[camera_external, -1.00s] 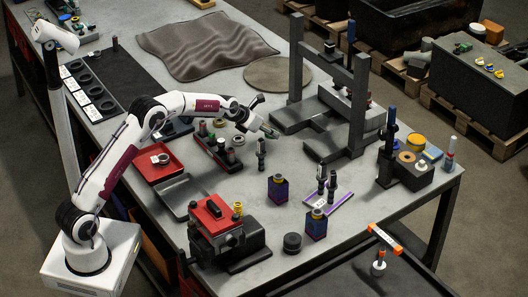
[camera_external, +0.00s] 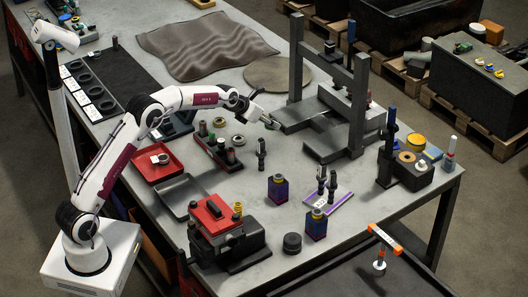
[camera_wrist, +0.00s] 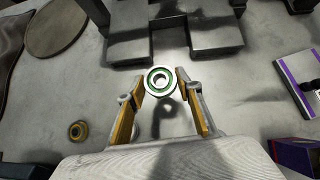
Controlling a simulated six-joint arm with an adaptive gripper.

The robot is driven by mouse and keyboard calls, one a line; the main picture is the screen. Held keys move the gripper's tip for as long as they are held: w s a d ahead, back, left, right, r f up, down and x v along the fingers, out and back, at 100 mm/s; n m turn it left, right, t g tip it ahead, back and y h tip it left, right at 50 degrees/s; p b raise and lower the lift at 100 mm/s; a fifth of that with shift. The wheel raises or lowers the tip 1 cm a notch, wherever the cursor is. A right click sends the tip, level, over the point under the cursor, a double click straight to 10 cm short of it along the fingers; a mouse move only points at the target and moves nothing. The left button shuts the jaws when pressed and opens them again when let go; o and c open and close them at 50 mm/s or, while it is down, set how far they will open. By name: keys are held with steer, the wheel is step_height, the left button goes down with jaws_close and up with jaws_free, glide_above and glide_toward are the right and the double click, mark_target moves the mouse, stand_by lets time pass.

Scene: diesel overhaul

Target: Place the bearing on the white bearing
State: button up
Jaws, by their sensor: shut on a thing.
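The bearing sits between the fingertips, clear of the table. A pale ring (camera_external: 238,140) lies on the table left of and below my gripper. A second ring (camera_external: 218,122) lies farther left; a ring with a yellow inside (camera_wrist: 78,130) shows in the wrist view. I cannot tell which is the white bearing.
A rack of cylinders (camera_external: 215,150) and a red tray (camera_external: 158,165) lie left. A round mat (camera_external: 279,75) lies behind.

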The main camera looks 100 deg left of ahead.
steer(key=shift+s+a+r, duration=0.25)
steer(key=shift+s+a, duration=0.05)
steer(key=shift+s, duration=0.15)
steer(key=s+a+r+n, duration=0.1)
steer(key=s+a+r, duration=0.1)
steer(key=s, duration=0.3)
glide_above(237, 140)
steer(key=shift+f+g+y, duration=0.1)
steer(key=shift+g+y, duration=0.2)
steer(key=shift+g, duration=0.1)
steer(key=shift+f, duration=0.1)
steer(key=shift+f, duration=2.8)
steer(key=shift+f, duration=2.1)
steer(key=shift+f, duration=0.1)
